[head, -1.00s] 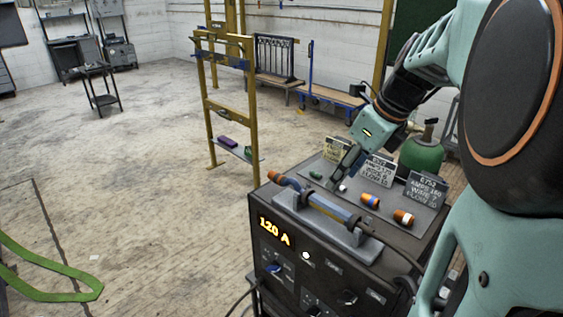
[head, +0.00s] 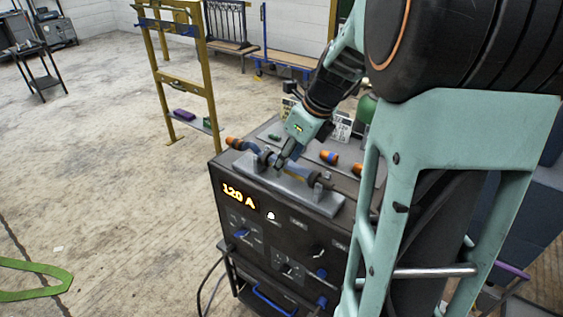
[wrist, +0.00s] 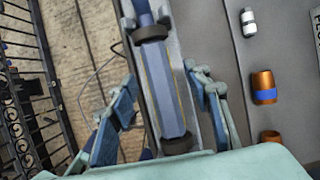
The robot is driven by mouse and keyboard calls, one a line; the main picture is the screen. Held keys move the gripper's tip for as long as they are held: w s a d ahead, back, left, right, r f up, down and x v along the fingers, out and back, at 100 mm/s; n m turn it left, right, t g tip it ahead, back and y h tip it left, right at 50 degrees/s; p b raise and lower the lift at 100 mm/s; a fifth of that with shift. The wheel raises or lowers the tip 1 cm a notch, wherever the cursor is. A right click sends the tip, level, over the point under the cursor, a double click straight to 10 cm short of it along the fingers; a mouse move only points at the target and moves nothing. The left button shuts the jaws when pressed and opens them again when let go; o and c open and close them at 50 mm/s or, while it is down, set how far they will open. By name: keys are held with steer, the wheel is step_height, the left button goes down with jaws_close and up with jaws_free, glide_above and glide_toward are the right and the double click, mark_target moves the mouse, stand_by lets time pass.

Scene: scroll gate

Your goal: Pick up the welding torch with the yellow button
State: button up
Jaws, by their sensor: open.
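The welding torch (head: 304,173) lies in a grey cradle (head: 315,201) on top of the welding machine. It has a blue-grey handle and an orange end. In the wrist view its handle (wrist: 164,92) runs lengthwise between dark collars, with thin yellow lines along it. I cannot make out a yellow button. My gripper (head: 281,162) is over the torch, pointing down. In the wrist view its open fingers (wrist: 160,88) stand on either side of the handle, with gaps visible. Contact cannot be told.
The welding machine (head: 262,225) shows 120 A on its front. Behind the torch, a grey plate holds orange-and-blue nozzles (head: 329,157), a white piece (wrist: 248,22) and label cards (head: 341,126). A yellow frame (head: 181,82) stands at the back left.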

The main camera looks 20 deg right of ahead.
steer(key=shift+f, duration=0.25)
stand_by(0.4)
steer(key=shift+c, duration=0.5)
jaws_close()
